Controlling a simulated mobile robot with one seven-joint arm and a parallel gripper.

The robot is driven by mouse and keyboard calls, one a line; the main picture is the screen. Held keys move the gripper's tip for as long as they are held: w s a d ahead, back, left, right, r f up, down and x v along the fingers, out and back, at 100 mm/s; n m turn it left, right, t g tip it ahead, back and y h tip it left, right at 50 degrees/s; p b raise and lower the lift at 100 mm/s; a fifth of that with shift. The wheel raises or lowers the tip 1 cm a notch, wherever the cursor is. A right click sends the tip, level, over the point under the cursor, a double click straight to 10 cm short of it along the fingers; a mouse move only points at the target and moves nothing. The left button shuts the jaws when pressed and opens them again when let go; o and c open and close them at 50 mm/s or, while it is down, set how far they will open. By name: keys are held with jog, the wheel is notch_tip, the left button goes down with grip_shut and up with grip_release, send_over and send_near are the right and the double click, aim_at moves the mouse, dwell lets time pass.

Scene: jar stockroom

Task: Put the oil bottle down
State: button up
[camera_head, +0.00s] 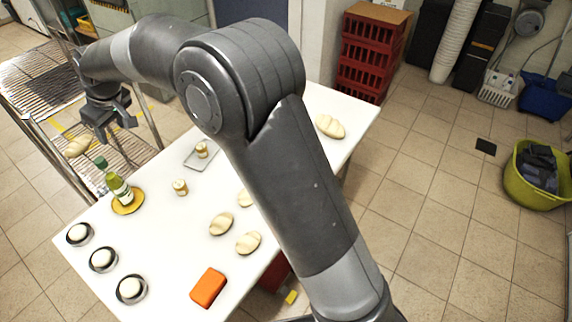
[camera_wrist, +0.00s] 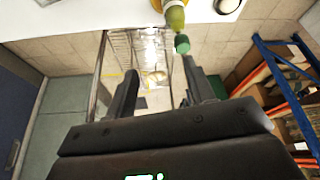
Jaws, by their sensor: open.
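The oil bottle (camera_head: 118,188), yellow-green with a dark green cap and a pale label, stands upright on a round yellow plate (camera_head: 127,207) near the left edge of the white table. My gripper (camera_head: 116,130) is open and empty, above and behind the bottle in the head view, apart from it. In the wrist view the bottle (camera_wrist: 176,18) shows at the top edge, cap toward me, beyond the two spread fingers (camera_wrist: 165,80). Its base is partly cut off there.
The white table (camera_head: 165,255) holds several bread loaves (camera_head: 248,242), small jars (camera_head: 180,187), a grey tray (camera_head: 204,161), white pieces on dark dishes (camera_head: 103,259) and an orange block (camera_head: 208,288). A wire rack (camera_head: 120,155) stands beside the table, below my gripper.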

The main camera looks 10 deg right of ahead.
jog(key=s+d+r+m+t+h, duration=0.1)
jog(key=s+d+r+m, duration=0.2)
jog(key=d, duration=0.7)
jog(key=s+d+r+m, duration=0.1)
jog(key=s+d+r, duration=0.25)
jog(key=d, duration=0.55)
jog(key=s+d+r+m+t+h, duration=0.1)
jog(key=s+d+r+m, duration=0.2)
jog(key=d, duration=0.7)
jog(key=s+d+f+m+h, duration=0.1)
jog(key=s+d+f+m, duration=0.1)
jog(key=s+d, duration=0.6)
jog(key=s+d+f+m+t, duration=0.1)
jog(key=s+d+f+m, duration=0.1)
jog(key=s+d, duration=0.7)
jog(key=shift+s+d+m+h, duration=0.2)
jog(key=shift+s+m+h, duration=0.15)
jog(key=shift+s, duration=0.7)
jog(key=shift+r, duration=0.1)
